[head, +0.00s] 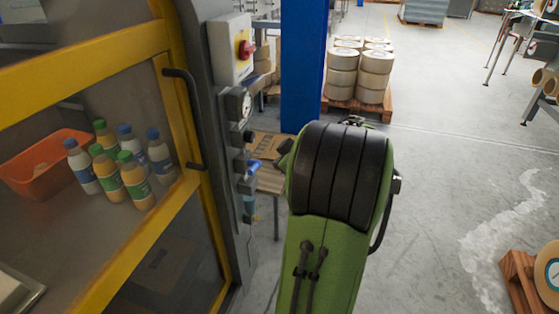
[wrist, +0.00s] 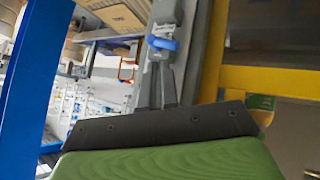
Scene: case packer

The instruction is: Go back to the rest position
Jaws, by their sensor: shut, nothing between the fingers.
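My gripper (wrist: 168,88) shows in the wrist view as two thin dark fingers standing close together above a dark plate, shut and empty. A valve with a blue handle (wrist: 163,43) appears just beyond the fingertips in that view; I cannot tell the distance. In the head view the blue handle (head: 254,166) is on the grey post, left of my green and black arm. The arm hides most of my gripper there.
The case packer's yellow-framed door (head: 165,100) with its dark handle (head: 190,118) stands at left. Several bottles (head: 135,180) and an orange crate (head: 40,185) are behind it. A red knob (head: 245,50) and blue column (head: 303,65) are close by. Floor at right is mostly clear.

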